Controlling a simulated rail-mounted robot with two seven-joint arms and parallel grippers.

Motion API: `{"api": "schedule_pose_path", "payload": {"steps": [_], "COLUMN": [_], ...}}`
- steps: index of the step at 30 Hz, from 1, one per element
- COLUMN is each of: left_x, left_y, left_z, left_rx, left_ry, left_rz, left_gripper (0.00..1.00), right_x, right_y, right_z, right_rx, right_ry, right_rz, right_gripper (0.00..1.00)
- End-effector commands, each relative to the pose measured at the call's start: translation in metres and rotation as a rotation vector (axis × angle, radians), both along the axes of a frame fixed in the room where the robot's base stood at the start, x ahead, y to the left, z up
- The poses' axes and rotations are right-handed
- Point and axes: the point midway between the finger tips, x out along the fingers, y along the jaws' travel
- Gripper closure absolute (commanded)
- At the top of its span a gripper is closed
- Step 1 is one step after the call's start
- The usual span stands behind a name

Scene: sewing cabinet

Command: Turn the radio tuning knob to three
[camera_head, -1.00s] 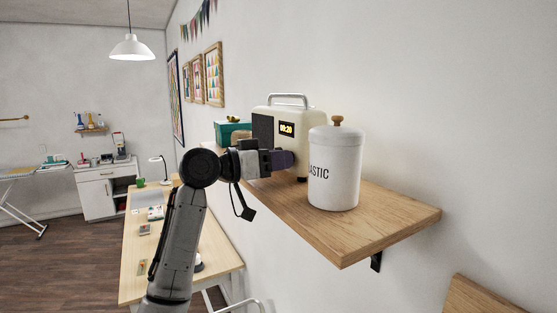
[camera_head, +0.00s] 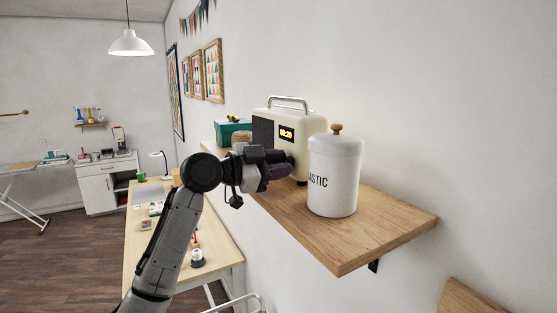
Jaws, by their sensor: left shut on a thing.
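The cream radio (camera_head: 311,133) stands upright on the wooden wall shelf, with a metal handle on top, a dark speaker panel at its left and a lit display (camera_head: 286,133) that reads about 08:20. My left gripper (camera_head: 285,165) is at the lower front of the radio, below the display. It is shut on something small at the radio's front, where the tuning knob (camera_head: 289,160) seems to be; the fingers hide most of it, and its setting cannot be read. My right gripper is not in view.
A white lidded canister (camera_head: 334,178) stands close to the right of the radio. A teal box (camera_head: 231,131) is behind at the left on the shelf (camera_head: 385,225). The shelf's right end is bare. A long work table (camera_head: 215,268) stands below.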

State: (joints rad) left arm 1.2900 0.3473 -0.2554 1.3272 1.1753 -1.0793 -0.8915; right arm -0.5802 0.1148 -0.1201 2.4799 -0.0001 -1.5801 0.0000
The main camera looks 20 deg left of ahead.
Motion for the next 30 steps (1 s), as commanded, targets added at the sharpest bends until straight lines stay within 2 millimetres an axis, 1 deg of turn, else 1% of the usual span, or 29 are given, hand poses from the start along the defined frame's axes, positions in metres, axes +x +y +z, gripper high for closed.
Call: {"api": "schedule_pose_path", "payload": {"steps": [3, 30], "left_x": [0.000, -0.001], "left_y": [0.000, -0.001], "left_z": [0.002, 0.003], "left_rx": [0.084, 0.738], "left_ry": [-0.071, -0.623], "left_rz": [0.000, -0.002], "left_gripper": [0.96, 0.96], "right_x": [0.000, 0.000], "right_y": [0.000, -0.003], "right_z": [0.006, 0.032], "right_rx": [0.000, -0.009], "right_ry": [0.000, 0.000], "right_rz": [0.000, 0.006], "right_gripper": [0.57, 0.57]}}
